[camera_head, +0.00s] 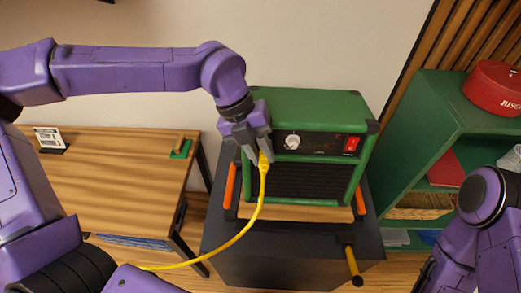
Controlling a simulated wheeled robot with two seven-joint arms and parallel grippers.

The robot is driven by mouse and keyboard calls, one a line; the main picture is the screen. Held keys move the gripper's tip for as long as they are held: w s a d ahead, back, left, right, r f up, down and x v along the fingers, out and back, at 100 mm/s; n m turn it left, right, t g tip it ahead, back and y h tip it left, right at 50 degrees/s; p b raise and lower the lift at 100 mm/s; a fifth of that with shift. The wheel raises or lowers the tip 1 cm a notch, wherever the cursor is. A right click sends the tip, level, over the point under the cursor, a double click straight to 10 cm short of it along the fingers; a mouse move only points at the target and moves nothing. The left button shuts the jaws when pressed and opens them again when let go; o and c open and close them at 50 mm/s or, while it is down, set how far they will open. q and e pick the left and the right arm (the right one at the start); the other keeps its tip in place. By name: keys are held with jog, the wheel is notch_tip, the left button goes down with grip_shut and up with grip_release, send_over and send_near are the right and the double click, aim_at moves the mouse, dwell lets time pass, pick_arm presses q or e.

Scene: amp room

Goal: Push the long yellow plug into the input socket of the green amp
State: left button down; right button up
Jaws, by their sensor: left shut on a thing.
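The green amp (310,101) has a dark front panel with a white knob, a red switch and a grille below. My left gripper (260,157) is in front of the panel's left end, shut on the yellow plug (264,166). The plug's yellow cable (240,235) hangs from it and curves down to the lower left. The input socket is not visible; the gripper covers that end of the panel. I cannot tell whether the plug's tip touches the amp. My right arm shows at the lower right, but its gripper is out of view.
The amp stands on a black cabinet (290,265) with orange bars (230,186) beside the amp and a yellow-handled tool (353,265) at its front. A wooden table (110,185) is at left. A green shelf (440,110) with a red pot (495,88) is at right.

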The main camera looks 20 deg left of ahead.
pick_arm(q)
jog(key=shift+w+a, duration=0.15)
jog(key=shift+w, duration=0.35)
dwell(0.5)
jog(key=c, duration=0.9)
grip_release()
jog(key=b+v, duration=0.1)
jog(key=v, duration=0.9)
jog(key=shift+r, duration=0.2)
jog(key=shift+a, duration=0.1)
